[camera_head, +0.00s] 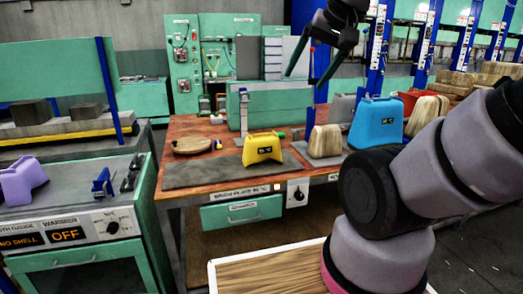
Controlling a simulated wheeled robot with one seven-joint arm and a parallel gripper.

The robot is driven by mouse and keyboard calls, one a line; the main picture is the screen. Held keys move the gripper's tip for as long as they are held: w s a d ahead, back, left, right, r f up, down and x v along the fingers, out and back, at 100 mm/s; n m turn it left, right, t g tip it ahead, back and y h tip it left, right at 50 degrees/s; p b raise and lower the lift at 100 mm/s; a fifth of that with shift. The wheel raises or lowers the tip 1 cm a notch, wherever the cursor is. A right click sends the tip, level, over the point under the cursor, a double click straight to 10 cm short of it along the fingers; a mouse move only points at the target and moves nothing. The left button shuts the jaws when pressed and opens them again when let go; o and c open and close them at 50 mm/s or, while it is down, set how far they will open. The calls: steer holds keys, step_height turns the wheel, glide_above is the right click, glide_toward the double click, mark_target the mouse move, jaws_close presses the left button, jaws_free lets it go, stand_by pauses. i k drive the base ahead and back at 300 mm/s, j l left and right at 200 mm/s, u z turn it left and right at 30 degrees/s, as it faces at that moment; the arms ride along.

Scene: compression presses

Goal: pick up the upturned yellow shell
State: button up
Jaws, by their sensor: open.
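The yellow shell (263,149) stands on the grey mat (205,171) on the wooden workbench, near the middle of the view.
A green-grey panel with a gauge post (243,110) stands behind the shell. A tan block (325,142) and a blue shell (376,123) stand to its right. A round wooden piece (192,145) lies left. A purple shell (20,181) sits on the warmer (75,204).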

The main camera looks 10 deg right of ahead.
mark_target(257, 147)
steer(key=i+j, duration=0.15)
steer(key=i, duration=0.3)
steer(key=i+j, duration=0.1)
steer(key=i, duration=0.3)
steer(key=i+j, duration=0.15)
steer(key=i, duration=0.3)
